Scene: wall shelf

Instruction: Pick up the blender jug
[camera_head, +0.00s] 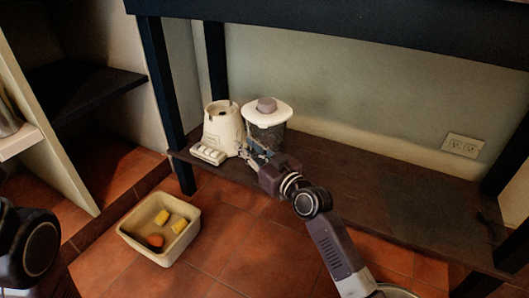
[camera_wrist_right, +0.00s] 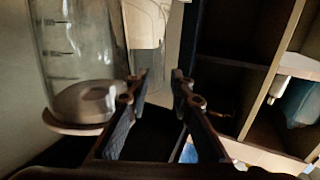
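The blender jug (camera_head: 266,137) is a clear jug with a white lid and a mauve cap. It stands on the low dark shelf, just right of the cream blender base (camera_head: 222,130). My right gripper (camera_head: 257,156) is at the front of the jug, by the gap between jug and base. In the right wrist view, the gripper (camera_wrist_right: 160,76) is open, with nothing seen held between its fingers. The jug's glass wall (camera_wrist_right: 75,45) is left of the fingers there, and the pale base (camera_wrist_right: 147,25) shows beyond them. My left gripper is out of view.
A cream bin (camera_head: 185,241) with yellow and orange items stands on the tiled floor. An outlet (camera_head: 462,145) is on the wall.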

